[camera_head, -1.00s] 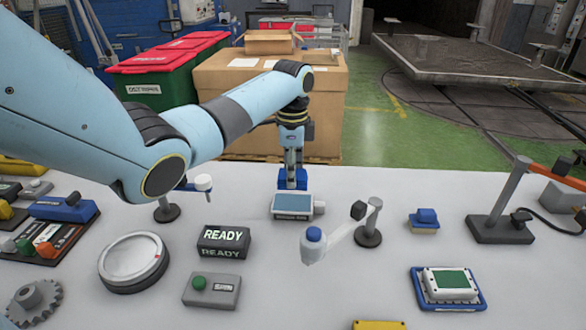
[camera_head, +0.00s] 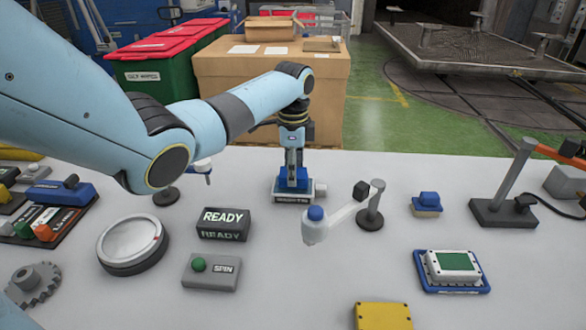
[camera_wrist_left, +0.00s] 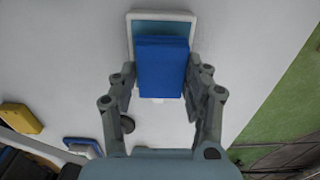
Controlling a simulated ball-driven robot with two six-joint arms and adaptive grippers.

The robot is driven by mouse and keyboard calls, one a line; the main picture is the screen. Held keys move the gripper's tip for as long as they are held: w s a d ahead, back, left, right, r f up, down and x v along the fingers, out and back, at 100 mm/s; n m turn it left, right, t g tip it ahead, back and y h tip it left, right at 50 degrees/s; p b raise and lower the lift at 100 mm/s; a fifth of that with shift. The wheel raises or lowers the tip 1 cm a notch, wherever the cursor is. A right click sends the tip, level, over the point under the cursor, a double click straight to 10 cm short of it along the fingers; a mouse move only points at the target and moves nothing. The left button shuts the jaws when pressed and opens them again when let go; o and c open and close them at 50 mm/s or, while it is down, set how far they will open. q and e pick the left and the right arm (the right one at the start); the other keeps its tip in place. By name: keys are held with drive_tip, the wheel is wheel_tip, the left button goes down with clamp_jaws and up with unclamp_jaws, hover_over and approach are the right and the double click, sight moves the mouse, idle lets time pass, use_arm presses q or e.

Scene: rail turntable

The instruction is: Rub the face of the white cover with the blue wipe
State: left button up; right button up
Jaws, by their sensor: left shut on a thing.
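My left gripper (camera_head: 292,168) is shut on the blue wipe (camera_head: 291,181), a block-like pad. The wipe also shows between the fingers in the left wrist view (camera_wrist_left: 162,68). The white cover (camera_head: 319,189) lies on the table under the wipe, with its front edge showing. In the left wrist view the cover (camera_wrist_left: 131,30) shows a light-blue face inside a white frame. The wipe overlaps the middle and near part of that face and hides it. I cannot tell whether wipe and face touch. My right gripper is not in view.
A READY display (camera_head: 223,223) and a SPIN button box (camera_head: 211,272) stand nearer on the left. A small jointed arm with a blue knob (camera_head: 315,213) is close on the right. A blue tray (camera_head: 484,283) lies further right. Cardboard boxes (camera_head: 270,90) stand behind the table.

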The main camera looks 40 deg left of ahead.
use_arm(q)
drive_tip(key=shift+f, duration=0.2)
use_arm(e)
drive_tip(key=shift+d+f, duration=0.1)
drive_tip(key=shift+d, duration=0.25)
use_arm(q)
drive_tip(key=shift+f+b, duration=0.35)
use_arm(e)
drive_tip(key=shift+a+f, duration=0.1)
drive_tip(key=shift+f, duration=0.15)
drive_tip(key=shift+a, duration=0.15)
use_arm(q)
drive_tip(key=shift+r, duration=0.1)
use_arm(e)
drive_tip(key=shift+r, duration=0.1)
use_arm(q)
wheel_tip(320, 180, up, 7)
drive_tip(key=p, duration=0.8)
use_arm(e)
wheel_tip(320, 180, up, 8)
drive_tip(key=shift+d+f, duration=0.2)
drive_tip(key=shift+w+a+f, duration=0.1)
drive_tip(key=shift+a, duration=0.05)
